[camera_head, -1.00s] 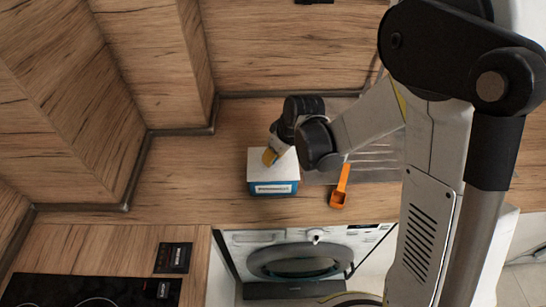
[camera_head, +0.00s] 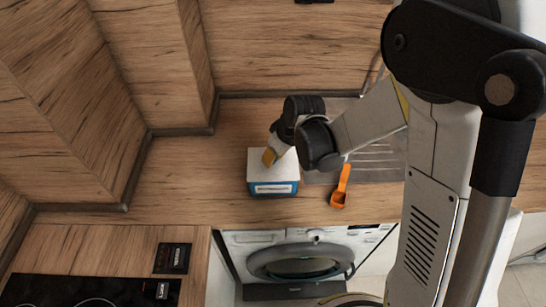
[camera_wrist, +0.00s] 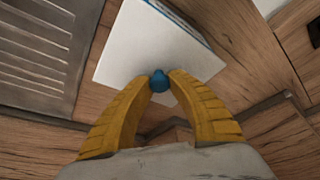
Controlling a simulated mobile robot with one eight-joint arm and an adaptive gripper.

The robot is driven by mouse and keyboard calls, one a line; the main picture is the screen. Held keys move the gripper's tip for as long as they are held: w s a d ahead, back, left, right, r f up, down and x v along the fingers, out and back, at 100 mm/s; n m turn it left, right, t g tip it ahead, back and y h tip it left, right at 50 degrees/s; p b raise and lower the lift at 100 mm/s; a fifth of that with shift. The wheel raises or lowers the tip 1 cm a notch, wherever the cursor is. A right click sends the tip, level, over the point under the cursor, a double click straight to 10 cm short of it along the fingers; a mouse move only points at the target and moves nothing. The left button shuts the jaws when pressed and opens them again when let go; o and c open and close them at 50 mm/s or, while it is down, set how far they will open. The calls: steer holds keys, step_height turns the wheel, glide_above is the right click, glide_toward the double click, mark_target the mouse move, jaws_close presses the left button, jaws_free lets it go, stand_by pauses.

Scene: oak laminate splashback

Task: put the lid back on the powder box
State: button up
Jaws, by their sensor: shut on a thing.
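The powder box (camera_head: 273,188) is blue with a white label and stands on the wooden counter. Its white lid (camera_head: 262,161) lies over the top of the box; in the wrist view the lid (camera_wrist: 150,50) is a white panel with a blue knob (camera_wrist: 159,82). My gripper (camera_head: 270,156) is at the lid; in the wrist view its yellow fingers (camera_wrist: 160,80) are closed on the blue knob. Part of the lid is hidden behind my gripper in the head view, so I cannot tell whether it is fully seated.
An orange scoop (camera_head: 341,187) lies right of the box, near a grey ribbed drainboard (camera_head: 372,160), also in the wrist view (camera_wrist: 40,55). The counter left of the box is clear. A washing machine (camera_head: 300,258) is below the front edge, and a black hob (camera_head: 85,290) is at the lower left.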

stand_by(0.9)
steer(key=o, duration=1.5)
steer(key=shift+r+p, duration=2.15)
steer(key=shift+r, duration=1.35)
jaws_close()
